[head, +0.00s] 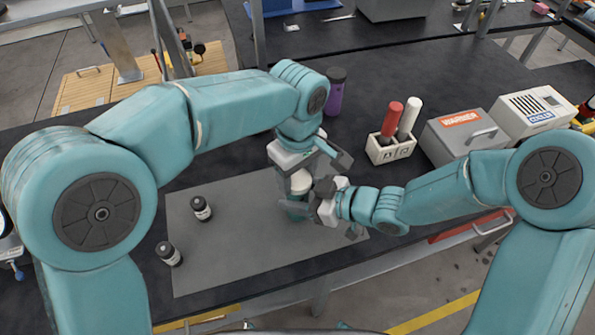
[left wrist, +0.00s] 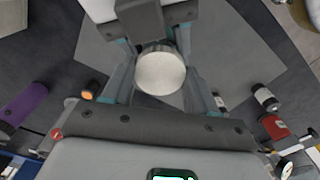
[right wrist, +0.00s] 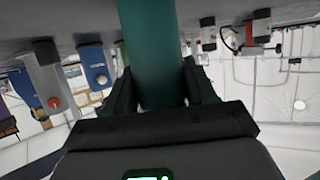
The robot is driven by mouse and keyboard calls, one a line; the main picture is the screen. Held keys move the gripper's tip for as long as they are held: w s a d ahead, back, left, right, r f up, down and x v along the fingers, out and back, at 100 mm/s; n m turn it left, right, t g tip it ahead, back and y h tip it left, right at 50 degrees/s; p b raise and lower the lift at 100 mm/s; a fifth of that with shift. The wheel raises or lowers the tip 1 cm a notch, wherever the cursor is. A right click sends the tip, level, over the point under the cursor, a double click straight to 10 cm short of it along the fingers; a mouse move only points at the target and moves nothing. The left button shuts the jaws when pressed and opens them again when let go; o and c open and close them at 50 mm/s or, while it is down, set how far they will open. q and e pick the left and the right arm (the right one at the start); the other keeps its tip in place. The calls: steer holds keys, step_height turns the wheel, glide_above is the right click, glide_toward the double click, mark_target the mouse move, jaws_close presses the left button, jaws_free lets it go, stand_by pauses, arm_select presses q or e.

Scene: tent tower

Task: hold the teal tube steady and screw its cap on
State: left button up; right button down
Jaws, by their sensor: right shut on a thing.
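The teal tube (head: 296,214) stands upright on the grey mat, partly hidden by my grippers. Its pale round cap (head: 297,181) is at the tube's top and shows from above in the left wrist view (left wrist: 160,72). I cannot tell how far it is threaded.
Behind are a purple bottle (head: 335,92) and a white holder (head: 390,150) with red and white tubes. A grey warmer box (head: 464,132) stands at right. The mat's front is clear.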

arm_select(q)
steer(key=m, duration=0.3)
steer(key=o, duration=1.2)
steer(key=shift+c, duration=0.2)
steer(key=shift+r, duration=0.1)
steer(key=shift+r, duration=2.15)
steer(key=shift+c, duration=0.4)
